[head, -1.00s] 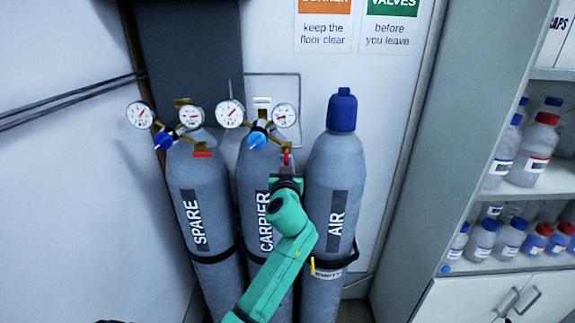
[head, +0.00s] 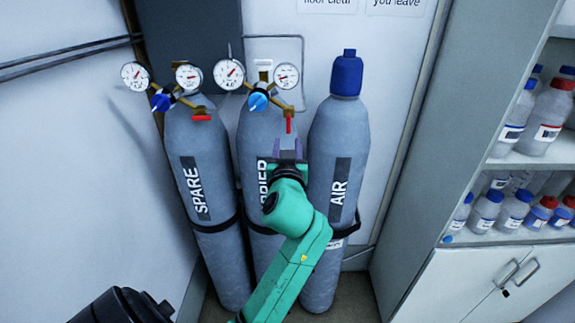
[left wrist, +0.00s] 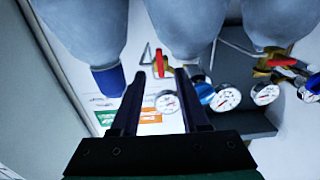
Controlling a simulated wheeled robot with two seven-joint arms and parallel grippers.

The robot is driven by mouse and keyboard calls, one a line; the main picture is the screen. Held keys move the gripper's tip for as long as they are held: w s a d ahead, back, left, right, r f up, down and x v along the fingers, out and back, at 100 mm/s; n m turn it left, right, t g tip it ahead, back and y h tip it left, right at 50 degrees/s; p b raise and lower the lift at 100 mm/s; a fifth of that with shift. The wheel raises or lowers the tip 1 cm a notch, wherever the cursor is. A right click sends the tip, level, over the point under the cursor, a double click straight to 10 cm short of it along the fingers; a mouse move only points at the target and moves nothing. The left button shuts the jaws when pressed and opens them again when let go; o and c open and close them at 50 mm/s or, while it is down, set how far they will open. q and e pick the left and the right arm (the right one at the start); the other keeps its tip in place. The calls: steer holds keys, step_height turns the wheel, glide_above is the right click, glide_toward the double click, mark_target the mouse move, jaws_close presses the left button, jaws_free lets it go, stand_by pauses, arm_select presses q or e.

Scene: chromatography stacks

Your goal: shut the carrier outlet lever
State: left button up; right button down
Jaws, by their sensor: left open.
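The carrier cylinder (head: 252,145) stands in the middle of three grey cylinders. Its outlet lever (head: 289,124) is red and hangs upright under the right side of its brass regulator. My left gripper (head: 288,145) is open just below the lever, in front of the cylinder, and partly covers the CARRIER label. In the left wrist view, which looks upside down, the red lever (left wrist: 163,70) shows between the tips of the two open fingers (left wrist: 161,78). I cannot tell whether a finger touches it. My right gripper is not in view.
The spare cylinder (head: 200,170) stands at left, its red lever (head: 202,118) lying level. The air cylinder (head: 338,140), with a blue cap (head: 346,73), stands close at right. The carrier's blue knob (head: 258,101) and gauges sit above the gripper. A bottle shelf (head: 500,155) stands far right.

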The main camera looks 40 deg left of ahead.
arm_select(q)
steer(key=b+v, duration=0.1)
steer(key=v, duration=0.4)
